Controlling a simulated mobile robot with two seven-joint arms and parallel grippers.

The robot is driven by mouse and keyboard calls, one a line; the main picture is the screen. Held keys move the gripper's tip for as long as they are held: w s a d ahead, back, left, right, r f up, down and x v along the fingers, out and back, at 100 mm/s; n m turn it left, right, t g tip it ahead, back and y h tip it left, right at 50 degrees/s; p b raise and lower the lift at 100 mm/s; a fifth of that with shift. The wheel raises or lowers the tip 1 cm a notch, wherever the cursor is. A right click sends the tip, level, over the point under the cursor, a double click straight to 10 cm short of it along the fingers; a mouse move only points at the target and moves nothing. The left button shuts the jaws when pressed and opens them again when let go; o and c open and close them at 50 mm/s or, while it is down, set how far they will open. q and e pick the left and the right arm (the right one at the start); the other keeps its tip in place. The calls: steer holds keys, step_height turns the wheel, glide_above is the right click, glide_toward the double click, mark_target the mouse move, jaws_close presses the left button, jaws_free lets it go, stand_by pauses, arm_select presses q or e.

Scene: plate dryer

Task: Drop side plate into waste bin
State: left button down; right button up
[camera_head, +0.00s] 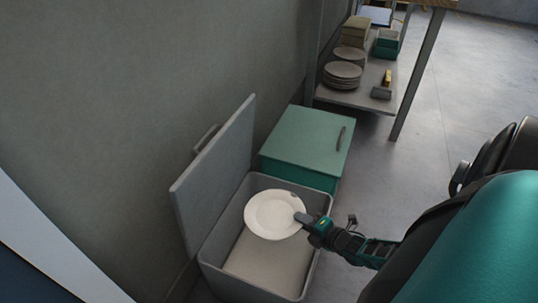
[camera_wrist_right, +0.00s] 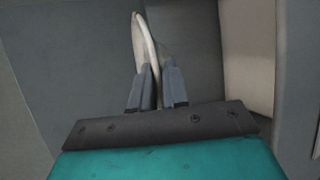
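A white round side plate (camera_head: 273,215) is over the opening of the grey waste bin (camera_head: 312,272). My right gripper (camera_head: 303,219) holds the plate by its right edge. In the right wrist view the plate (camera_wrist_right: 146,48) is seen nearly edge-on, with its rim between the two fingers of the right gripper (camera_wrist_right: 159,88), which is shut on it. The bin's lid (camera_head: 215,170) stands open at its left side, leaning towards the wall. The bin's pale floor shows below the plate. My left gripper is not in view.
A green cabinet (camera_head: 306,141) stands right behind the bin. Beyond it, a shelf table (camera_head: 352,97) holds stacked plates (camera_head: 342,74), green boxes and small items. The grey wall is close on the left. Open floor lies to the right.

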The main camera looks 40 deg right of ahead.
steer(key=o, duration=0.5)
steer(key=shift+c, duration=0.2)
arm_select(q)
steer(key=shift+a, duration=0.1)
arm_select(e)
steer(key=shift+o, duration=0.2)
steer(key=shift+s, duration=0.1)
arm_select(q)
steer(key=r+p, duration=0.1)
steer(key=p, duration=0.1)
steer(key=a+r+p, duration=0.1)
steer(key=p, duration=0.2)
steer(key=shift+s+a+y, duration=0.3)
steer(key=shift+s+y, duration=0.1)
arm_select(e)
steer(key=v, duration=1.2)
steer(key=shift+s+r, duration=0.2)
steer(key=shift+s, duration=0.15)
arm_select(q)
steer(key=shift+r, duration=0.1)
arm_select(e)
steer(key=shift+a, duration=0.1)
